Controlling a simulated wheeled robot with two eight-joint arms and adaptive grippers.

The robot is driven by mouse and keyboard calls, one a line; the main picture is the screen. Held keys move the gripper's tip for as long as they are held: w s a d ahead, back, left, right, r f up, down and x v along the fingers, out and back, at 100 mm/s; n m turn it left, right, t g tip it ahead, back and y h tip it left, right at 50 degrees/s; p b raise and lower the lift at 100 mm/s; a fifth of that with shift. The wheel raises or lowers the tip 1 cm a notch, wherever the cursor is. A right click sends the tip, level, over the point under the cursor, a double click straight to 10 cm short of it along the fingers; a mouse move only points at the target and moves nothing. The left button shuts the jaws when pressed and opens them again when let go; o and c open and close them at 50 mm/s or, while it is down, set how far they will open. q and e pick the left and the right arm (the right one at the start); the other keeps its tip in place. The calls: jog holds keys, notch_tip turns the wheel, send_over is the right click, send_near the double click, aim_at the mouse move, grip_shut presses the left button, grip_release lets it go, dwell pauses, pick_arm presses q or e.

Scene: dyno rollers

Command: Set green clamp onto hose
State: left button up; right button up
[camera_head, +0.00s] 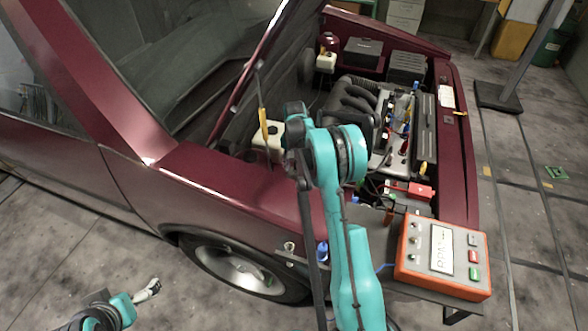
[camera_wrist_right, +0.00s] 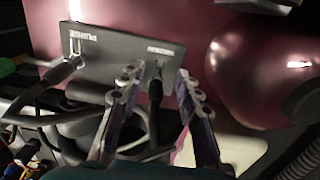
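My right gripper (camera_wrist_right: 160,88) is open in the right wrist view, its two fingers apart. A dark hose end or connector (camera_wrist_right: 156,92) lies in the picture between them, below a grey labelled panel (camera_wrist_right: 108,52); I cannot tell whether the fingers touch it. Another black hose (camera_wrist_right: 50,85) with a metallic fitting meets the panel at left, under the word PURGE. A small green piece (camera_wrist_right: 10,66) shows at the left edge; I cannot tell whether it is the green clamp. My left gripper (camera_head: 148,290) is at the lower left of the head view, away from the engine bay, its opening unclear.
A maroon car (camera_head: 230,190) stands with its hood raised over the engine (camera_head: 370,110). An orange RPM box (camera_head: 440,258) sits at the front right. A corrugated hose (camera_wrist_right: 303,160) is at the wrist view's lower right. Several cables crowd its lower left.

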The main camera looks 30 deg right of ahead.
aim_at(294, 173)
notch_tip(294, 173, up, 11)
jog(key=shift+f, duration=0.2)
dwell(0.5)
